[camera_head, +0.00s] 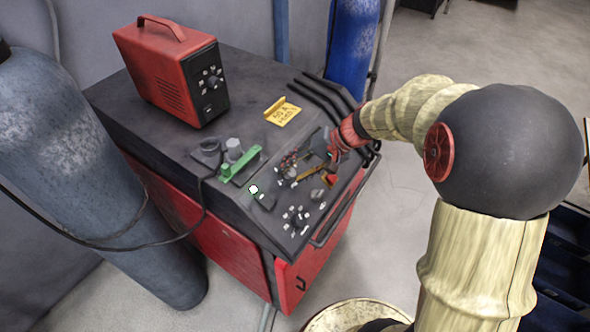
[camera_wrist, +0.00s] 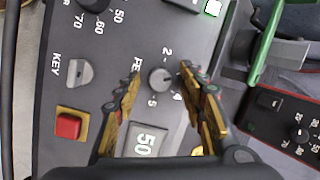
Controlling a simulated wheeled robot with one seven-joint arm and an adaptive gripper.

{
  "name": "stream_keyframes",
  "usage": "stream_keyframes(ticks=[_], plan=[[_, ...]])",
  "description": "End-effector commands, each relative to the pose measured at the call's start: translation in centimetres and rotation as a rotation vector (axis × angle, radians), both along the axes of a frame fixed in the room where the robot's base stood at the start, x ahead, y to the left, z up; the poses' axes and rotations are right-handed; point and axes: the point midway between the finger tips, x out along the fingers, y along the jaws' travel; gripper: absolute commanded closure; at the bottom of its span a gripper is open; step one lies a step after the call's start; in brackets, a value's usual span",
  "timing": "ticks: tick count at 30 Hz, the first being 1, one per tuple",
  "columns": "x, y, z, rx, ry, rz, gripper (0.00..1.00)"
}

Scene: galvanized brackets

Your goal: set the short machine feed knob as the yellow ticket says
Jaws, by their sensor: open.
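The feed knob (camera_wrist: 161,80) is a small round grey knob on the dark sloping panel, ringed by printed numbers, of which 2, 4 and 5 are readable. Its pointer direction cannot be told. My gripper (camera_wrist: 160,76) is open, with one yellow-and-black finger on each side of the knob and visible gaps. In the head view my gripper (camera_head: 295,170) reaches down over the panel from the right and hides the knob. The yellow ticket (camera_head: 283,111) stands on the machine top (camera_head: 245,90); its upper line looks like "50 A", its lower line is unclear.
A green bracket (camera_head: 240,166) stands beside the panel. A red box (camera_head: 172,72) sits on top; gas cylinders flank the machine.

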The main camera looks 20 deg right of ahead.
Motion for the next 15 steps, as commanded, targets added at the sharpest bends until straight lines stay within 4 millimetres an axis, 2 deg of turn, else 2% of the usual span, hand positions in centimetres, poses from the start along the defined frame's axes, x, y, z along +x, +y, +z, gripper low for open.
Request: stream_keyframes(ticks=[8,15], plan=[[-0.1,-0.4,0.5,0.0,-0.001,-0.001,0.59],[-1.3,-2.7,3.6,-0.002,-0.004,-0.002,0.59]])
